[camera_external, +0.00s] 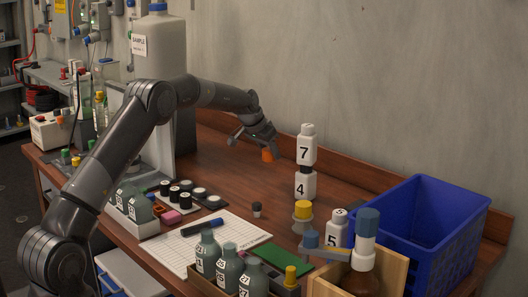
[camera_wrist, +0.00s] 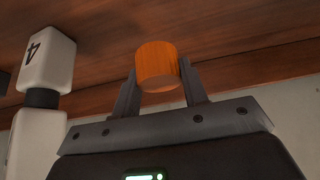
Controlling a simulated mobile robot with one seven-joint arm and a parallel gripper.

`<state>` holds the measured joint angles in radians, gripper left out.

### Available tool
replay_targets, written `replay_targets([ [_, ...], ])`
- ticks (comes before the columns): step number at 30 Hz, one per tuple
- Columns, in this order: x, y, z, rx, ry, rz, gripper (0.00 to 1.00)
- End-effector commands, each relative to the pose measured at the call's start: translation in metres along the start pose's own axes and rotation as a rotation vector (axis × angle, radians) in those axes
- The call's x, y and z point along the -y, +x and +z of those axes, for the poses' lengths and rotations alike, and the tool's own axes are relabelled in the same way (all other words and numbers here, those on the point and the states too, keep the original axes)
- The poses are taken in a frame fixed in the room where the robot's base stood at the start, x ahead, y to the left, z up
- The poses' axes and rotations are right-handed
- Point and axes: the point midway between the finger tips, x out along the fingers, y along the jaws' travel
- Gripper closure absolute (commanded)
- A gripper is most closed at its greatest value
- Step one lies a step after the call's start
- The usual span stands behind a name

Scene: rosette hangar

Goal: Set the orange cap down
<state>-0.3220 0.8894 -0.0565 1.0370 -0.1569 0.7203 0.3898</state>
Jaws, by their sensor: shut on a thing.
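The orange cap (camera_wrist: 157,64) is a small orange cylinder held between the two fingers of my gripper (camera_wrist: 158,90) in the wrist view. My gripper is shut on it. In the outside view the orange cap (camera_external: 268,155) shows under my gripper (camera_external: 262,146), low over the back part of the brown wooden table (camera_external: 225,172). I cannot tell whether the cap touches the table.
White bottles marked 7 (camera_external: 307,150) and 4 (camera_external: 305,186) stand stacked just right of my gripper. A blue bin (camera_external: 445,240) is at the right. A small dark cap (camera_external: 257,209), a paper sheet (camera_external: 170,246) and several bottles lie nearer the front.

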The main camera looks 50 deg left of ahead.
Motion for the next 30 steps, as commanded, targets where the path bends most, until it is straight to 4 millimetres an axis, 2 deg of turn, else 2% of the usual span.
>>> replay_targets([
  [3,0.0,-0.012,-0.007,0.0,0.001,0.0,0.81],
  [8,-0.002,-0.018,-0.009,0.002,0.008,0.005,0.81],
  [11,-0.013,-0.021,-0.004,0.002,0.042,0.026,0.81],
  [13,-0.028,-0.024,0.003,0.003,0.092,0.056,0.81],
  [17,-0.073,-0.036,0.023,0.002,0.246,0.146,0.81],
  [23,-0.164,-0.068,0.066,0.001,0.565,0.327,0.81],
  [30,-0.266,-0.117,0.133,0.002,0.952,0.549,0.81],
])
